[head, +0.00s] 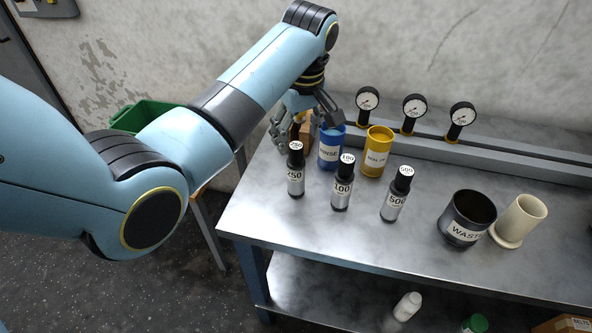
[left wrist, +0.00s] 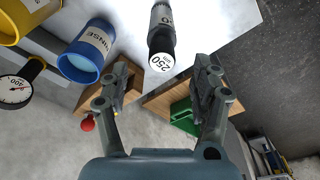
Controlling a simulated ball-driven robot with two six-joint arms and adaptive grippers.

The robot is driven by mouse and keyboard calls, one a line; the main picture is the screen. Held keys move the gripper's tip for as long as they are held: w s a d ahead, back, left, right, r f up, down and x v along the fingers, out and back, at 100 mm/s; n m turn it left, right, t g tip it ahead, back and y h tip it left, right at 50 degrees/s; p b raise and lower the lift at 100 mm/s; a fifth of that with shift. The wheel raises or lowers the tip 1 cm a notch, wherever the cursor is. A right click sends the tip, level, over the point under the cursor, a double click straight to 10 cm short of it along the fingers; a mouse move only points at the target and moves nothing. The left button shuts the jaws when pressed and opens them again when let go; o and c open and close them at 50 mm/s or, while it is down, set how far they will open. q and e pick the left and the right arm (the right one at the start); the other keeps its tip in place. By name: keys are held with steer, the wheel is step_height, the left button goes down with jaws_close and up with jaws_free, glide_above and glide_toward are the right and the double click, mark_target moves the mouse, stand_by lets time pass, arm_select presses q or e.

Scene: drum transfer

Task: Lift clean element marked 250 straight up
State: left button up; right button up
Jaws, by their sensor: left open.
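The element marked 250 (head: 296,172) is a dark bottle-like cylinder with a white label and a white-topped cap. It stands upright on the metal table (head: 270,215), leftmost of three. In the left wrist view the 250 element (left wrist: 161,45) shows its cap ahead of the jaws, roughly centred between them. My left gripper (head: 305,125) is above the table's back left, behind the 250 element and beside the blue cup. In the left wrist view my left gripper (left wrist: 165,95) is open with nothing between its fingers. My right gripper is not in view.
Elements marked 100 (head: 342,185) and 500 (head: 396,195) stand to the right. A blue RINSE cup (head: 331,150) and a yellow cup (head: 376,155) stand behind them. A black WASTE cup (head: 465,222) and a cream cup (head: 518,220) stand right. Several gauges line the back rail.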

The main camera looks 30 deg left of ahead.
mark_target(295, 159)
arm_select(q)
steer(key=shift+w+a+f, duration=0.1)
steer(key=shift+a+f, duration=0.1)
steer(key=shift+f, duration=1)
steer(key=shift+a+f, duration=0.2)
steer(key=shift+f, duration=2.55)
jaws_close()
step_height(295, 159, up, 10)
steer(key=shift+f, duration=0.25)
steer(key=shift+f+b, duration=0.6)
steer(key=shift+f, duration=1.55)
